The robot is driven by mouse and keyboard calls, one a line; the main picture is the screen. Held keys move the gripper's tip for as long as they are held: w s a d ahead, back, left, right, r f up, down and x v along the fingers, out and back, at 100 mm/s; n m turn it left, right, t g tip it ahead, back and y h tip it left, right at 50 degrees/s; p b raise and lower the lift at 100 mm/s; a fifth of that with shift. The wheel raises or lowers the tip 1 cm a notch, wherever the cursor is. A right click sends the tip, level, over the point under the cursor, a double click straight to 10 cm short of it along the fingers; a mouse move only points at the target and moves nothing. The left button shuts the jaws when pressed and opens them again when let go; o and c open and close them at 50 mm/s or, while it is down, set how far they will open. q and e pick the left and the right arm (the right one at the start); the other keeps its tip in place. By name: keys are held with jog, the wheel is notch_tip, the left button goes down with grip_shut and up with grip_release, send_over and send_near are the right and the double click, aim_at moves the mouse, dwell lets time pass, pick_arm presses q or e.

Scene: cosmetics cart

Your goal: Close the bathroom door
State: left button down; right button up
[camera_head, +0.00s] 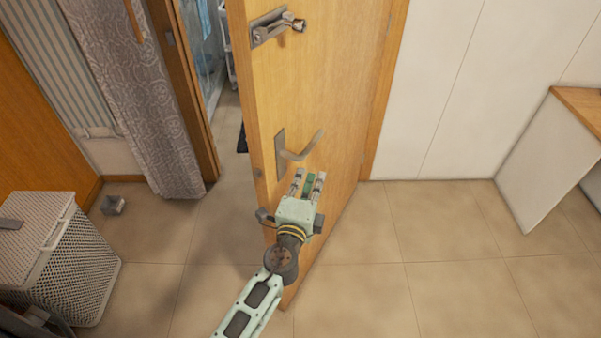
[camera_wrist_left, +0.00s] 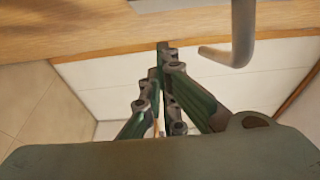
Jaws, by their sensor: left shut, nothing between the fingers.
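The wooden bathroom door (camera_head: 325,90) stands open, swung out into the room with its hinge side at the right of the doorway. It has a metal lever handle (camera_head: 300,148) and a lock fitting (camera_head: 278,26) above it. My left gripper (camera_head: 310,176) is in front of the door, just below the lever handle. In the left wrist view the fingers (camera_wrist_left: 163,50) meet at the tips with nothing between them, and the lever handle (camera_wrist_left: 240,40) is to their right. The door edge (camera_wrist_left: 60,30) crosses the top. I cannot tell whether the fingers touch the door. My right gripper is not in view.
A white laundry basket (camera_head: 68,265) stands at the lower left, near a small grey object (camera_head: 113,205) on the floor. A patterned curtain (camera_head: 150,110) hangs left of the doorway. A white panelled wall (camera_head: 450,90) and a desk (camera_head: 560,150) are at the right. The tiled floor (camera_head: 430,230) is clear there.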

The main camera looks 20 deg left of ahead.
pick_arm(q)
jog(key=shift+w+a, duration=0.2)
jog(key=shift+a, duration=1.15)
